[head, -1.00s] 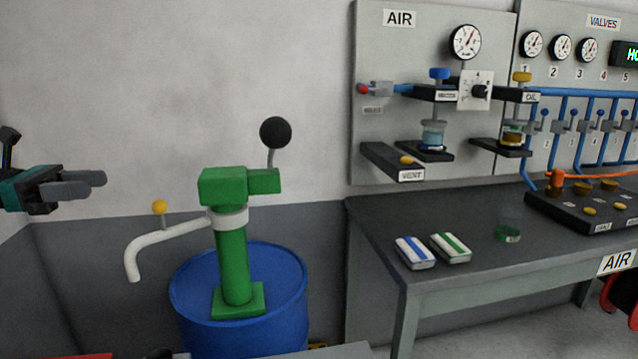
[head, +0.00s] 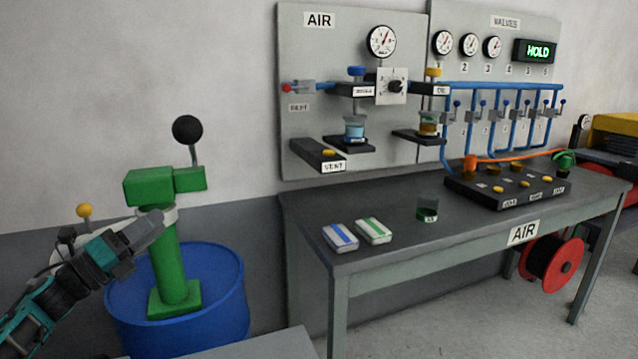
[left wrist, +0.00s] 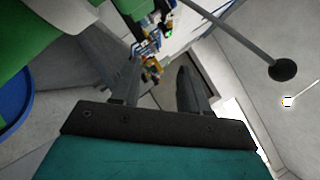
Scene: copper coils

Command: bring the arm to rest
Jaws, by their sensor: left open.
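My left gripper (head: 140,240) is at the left of the head view, in front of the green hand pump (head: 172,258) and its white spout, which it partly hides. In the left wrist view its two fingers (left wrist: 155,88) stand apart with nothing between them. I cannot tell from these frames whether the gripper touches the pump. My right gripper is not in view.
The pump stands on a blue drum (head: 225,290). To the right is a grey workbench (head: 400,235) with two packets, a small glass and a black valve block (head: 510,188). Panels with gauges stand behind it. A red hose reel (head: 552,262) is under the bench.

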